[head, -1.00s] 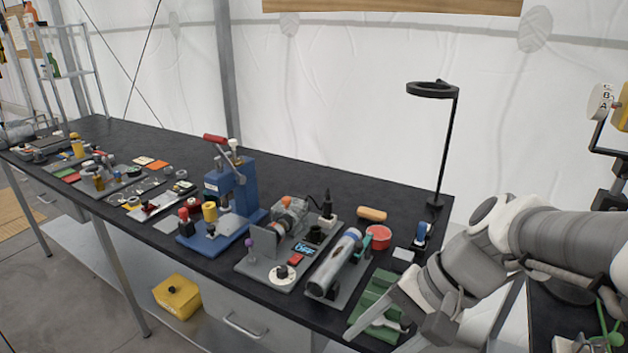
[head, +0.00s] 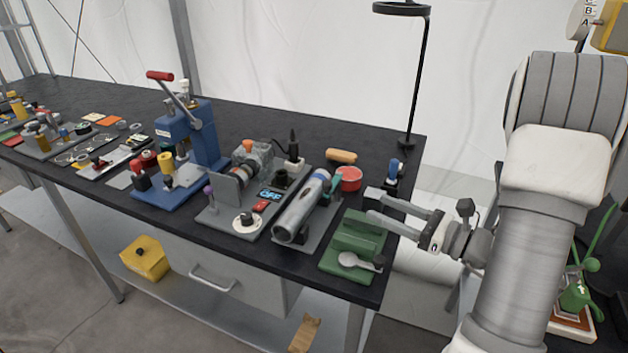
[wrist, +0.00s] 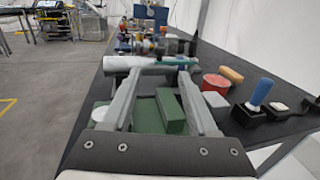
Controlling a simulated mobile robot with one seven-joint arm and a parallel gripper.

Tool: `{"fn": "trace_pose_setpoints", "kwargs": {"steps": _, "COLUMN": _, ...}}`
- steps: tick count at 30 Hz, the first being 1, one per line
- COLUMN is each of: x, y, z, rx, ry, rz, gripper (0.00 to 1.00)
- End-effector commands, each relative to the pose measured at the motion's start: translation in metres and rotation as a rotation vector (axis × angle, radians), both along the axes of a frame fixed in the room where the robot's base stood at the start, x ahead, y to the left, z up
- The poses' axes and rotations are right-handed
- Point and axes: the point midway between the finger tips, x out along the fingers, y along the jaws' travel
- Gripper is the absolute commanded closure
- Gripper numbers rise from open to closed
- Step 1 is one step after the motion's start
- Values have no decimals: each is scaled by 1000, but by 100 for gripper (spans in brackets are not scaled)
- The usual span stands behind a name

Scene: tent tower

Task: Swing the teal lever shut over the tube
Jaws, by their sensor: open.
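The silver tube (head: 300,212) lies on a grey base plate near the front edge of the bench, to the left of my gripper. The teal lever (head: 333,184) stands at the tube's far right end; whether it touches the tube I cannot tell. In the wrist view the tube (wrist: 128,62) lies crosswise beyond my fingertips, and the lever (wrist: 176,60) shows teal beside its right end. My gripper (head: 371,205) is open and empty, above and right of the green block fixture, with its fingers pointing left toward the lever. It also shows in the wrist view (wrist: 158,75).
A green fixture (head: 362,221) with a grey spoon-like piece is under my gripper. A tall black lamp (head: 414,90) rises at the back right. A blue press (head: 188,140) stands left.

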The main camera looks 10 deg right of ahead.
Motion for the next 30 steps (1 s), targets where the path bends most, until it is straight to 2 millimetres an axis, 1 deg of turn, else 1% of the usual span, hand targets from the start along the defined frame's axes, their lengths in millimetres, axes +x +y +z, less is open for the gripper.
{"fn": "trace_pose_setpoints", "kwargs": {"steps": 4, "x": 9, "y": 8, "z": 0, "rx": 4, "ry": -2, "rz": -1, "gripper": 41}}
{"fn": "trace_pose_setpoints", "kwargs": {"steps": 7, "x": 21, "y": 21, "z": 0, "rx": 3, "ry": -1, "rz": 2, "gripper": 41}}
{"fn": "trace_pose_setpoints", "kwargs": {"steps": 18, "x": 80, "y": 77, "z": 0, "rx": 1, "ry": -3, "rz": 5, "gripper": 41}}
{"fn": "trace_pose_setpoints", "kwargs": {"steps": 24, "x": 107, "y": 103, "z": 0, "rx": 3, "ry": -1, "rz": 3, "gripper": 41}}
{"fn": "trace_pose_setpoints", "kwargs": {"steps": 27, "x": 117, "y": 111, "z": 0, "rx": 1, "ry": -1, "rz": 1, "gripper": 41}}
{"fn": "trace_pose_setpoints", "kwargs": {"steps": 30, "x": 122, "y": 116, "z": 0, "rx": 1, "ry": -1, "rz": 0, "gripper": 41}}
